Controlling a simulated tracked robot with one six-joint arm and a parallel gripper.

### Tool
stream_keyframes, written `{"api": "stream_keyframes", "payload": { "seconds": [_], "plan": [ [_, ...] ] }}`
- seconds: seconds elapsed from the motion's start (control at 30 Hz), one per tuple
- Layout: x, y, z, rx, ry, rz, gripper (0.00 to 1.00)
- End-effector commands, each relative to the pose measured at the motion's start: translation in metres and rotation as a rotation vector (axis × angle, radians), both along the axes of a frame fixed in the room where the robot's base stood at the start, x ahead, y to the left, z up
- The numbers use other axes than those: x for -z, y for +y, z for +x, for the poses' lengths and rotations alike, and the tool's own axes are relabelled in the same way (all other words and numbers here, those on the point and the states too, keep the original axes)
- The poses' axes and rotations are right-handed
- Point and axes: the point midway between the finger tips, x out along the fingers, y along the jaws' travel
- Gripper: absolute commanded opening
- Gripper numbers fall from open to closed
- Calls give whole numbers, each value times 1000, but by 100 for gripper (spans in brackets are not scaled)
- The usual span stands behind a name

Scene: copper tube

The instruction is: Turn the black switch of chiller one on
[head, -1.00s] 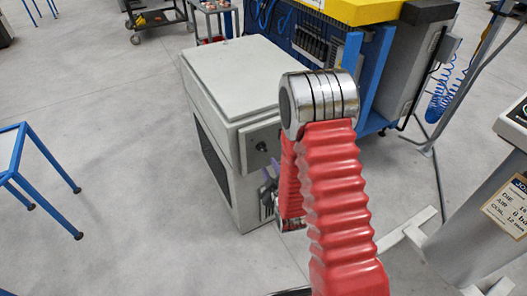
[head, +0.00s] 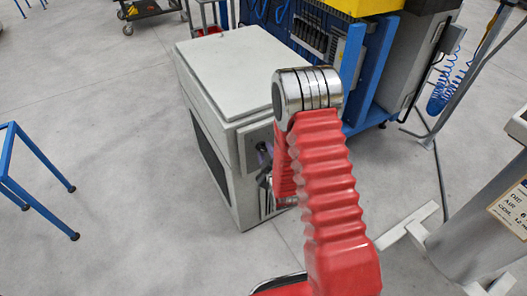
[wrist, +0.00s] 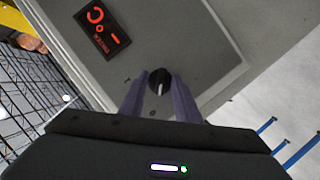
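The chiller is a light grey cabinet (head: 225,65) left of my arm in the head view. Its front panel is partly hidden by my arm and gripper. In the wrist view the black switch (wrist: 159,80) is a round knob with a pale pointer line, on the grey panel (wrist: 190,45). My gripper (wrist: 159,84) is open, with one purple finger on each side of the knob. Small gaps seem to show between fingers and knob; I cannot tell whether they touch. In the head view the gripper (head: 265,155) is at the panel.
A lit red display (wrist: 98,30) is on the same panel. A blue and yellow machine (head: 330,40) stands behind the chiller. A grey post with a sign (head: 490,210) is at the right, a blue-framed table (head: 35,160) at the left. Floor left of the chiller is clear.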

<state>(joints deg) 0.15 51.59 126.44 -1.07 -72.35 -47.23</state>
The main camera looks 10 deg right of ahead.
Motion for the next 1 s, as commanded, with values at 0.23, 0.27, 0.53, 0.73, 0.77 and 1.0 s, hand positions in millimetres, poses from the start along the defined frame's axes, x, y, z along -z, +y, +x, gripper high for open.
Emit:
{"api": "stream_keyframes", "payload": {
  "seconds": [0.23, 0.27, 0.53, 0.73, 0.77, 1.0],
  "plan": [
    [0, 6, 0, -10, 0, 0, 25],
    [0, 6, 0, -10, 0, 0, 23],
    [0, 8, 0, -13, 0, 0, 4],
    [0, 8, -1, -14, 1, 0, 0],
    [0, 8, -1, -14, 1, 0, 0],
    [0, 8, -1, -14, 6, 13, 0]
  ]
}}
